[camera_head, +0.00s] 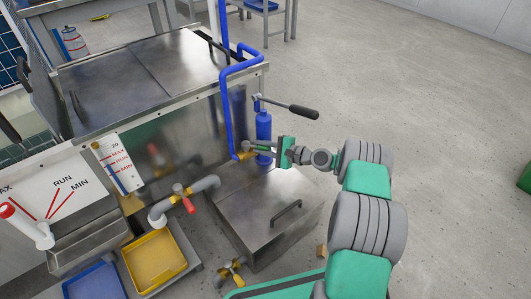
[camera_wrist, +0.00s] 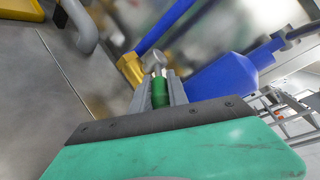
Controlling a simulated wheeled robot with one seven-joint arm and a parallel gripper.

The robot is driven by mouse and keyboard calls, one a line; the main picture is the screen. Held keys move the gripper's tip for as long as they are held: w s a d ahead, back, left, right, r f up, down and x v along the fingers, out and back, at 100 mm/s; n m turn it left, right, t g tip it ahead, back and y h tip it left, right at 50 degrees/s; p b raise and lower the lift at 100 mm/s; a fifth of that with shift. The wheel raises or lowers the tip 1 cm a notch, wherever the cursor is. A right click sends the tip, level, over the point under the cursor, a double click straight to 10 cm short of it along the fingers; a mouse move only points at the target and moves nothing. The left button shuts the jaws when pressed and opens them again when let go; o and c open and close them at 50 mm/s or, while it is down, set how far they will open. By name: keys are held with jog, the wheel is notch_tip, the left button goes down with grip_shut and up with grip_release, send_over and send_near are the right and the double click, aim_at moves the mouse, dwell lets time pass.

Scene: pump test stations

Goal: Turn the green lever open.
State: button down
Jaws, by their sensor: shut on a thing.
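The green lever (camera_wrist: 160,91) shows between the two fingers of my gripper (camera_wrist: 163,88) in the wrist view, and the fingers are shut on it. A silver stem at its far end leads to a brass valve fitting (camera_wrist: 130,68) beside a blue pipe. In the head view my gripper (camera_head: 258,149) reaches left to this valve, in front of the blue cylinder (camera_head: 264,126). The lever is hidden there by the fingers, and I cannot tell its angle there.
The blue cylinder with a black-handled lever (camera_head: 290,107) stands close beside my gripper. A steel box (camera_head: 255,215) with a handle lies below. A red-handled valve (camera_head: 184,198) on a grey pipe and a yellow tray (camera_head: 154,260) are at the left. The floor at right is clear.

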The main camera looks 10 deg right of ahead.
jog(key=shift+w+r+n+g+y, duration=0.15)
jog(key=shift+w+n+g+y, duration=0.1)
jog(key=shift+n+g+y, duration=0.05)
jog(key=c, duration=1.3)
grip_release()
jog(key=shift+d, duration=0.1)
jog(key=p+v, duration=0.2)
jog(key=v, duration=0.5)
jog(key=shift+s+d+p, duration=0.25)
jog(key=shift+s+p, duration=0.05)
jog(key=shift+p, duration=0.1)
